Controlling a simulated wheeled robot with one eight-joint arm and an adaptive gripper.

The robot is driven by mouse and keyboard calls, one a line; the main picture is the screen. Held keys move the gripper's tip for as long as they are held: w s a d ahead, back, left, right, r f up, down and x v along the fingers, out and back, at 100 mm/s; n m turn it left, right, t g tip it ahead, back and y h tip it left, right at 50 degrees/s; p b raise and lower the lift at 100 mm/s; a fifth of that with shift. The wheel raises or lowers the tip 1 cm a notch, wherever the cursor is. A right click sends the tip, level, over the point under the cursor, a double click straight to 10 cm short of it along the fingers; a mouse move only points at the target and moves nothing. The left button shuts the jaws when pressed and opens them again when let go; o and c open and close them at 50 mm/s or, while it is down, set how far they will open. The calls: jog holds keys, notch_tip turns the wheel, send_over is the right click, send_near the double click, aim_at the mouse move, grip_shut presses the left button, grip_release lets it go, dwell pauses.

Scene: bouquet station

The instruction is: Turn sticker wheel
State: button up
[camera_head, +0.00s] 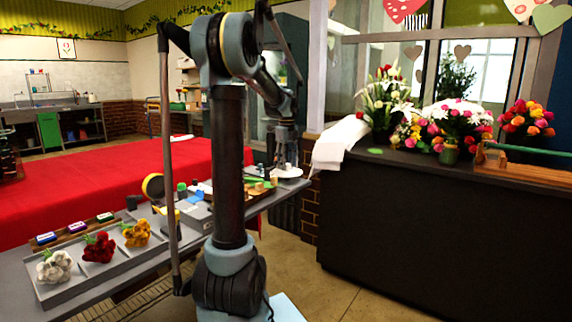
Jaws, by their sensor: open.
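My gripper (284,158) points down over the far right end of the grey work table (190,246). It looks small and dark here, and its fingers are hard to make out. A flat white disc (290,173) lies on the table just under or beside it; it may be the sticker wheel, but no stickers can be made out. I cannot tell whether the gripper touches it. A yellow and black ring (153,186) stands farther left on the table. My arm hides part of the table's middle.
A grey tray (75,290) with white, red and yellow flower bunches fills the table's near left end. Small boxes and a wooden tray (262,191) crowd the middle. A red-covered table (100,180) lies behind. A dark counter (440,235) with bouquets stands right, across open floor.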

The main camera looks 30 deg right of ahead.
jog(key=shift+c, duration=0.4)
grip_shut()
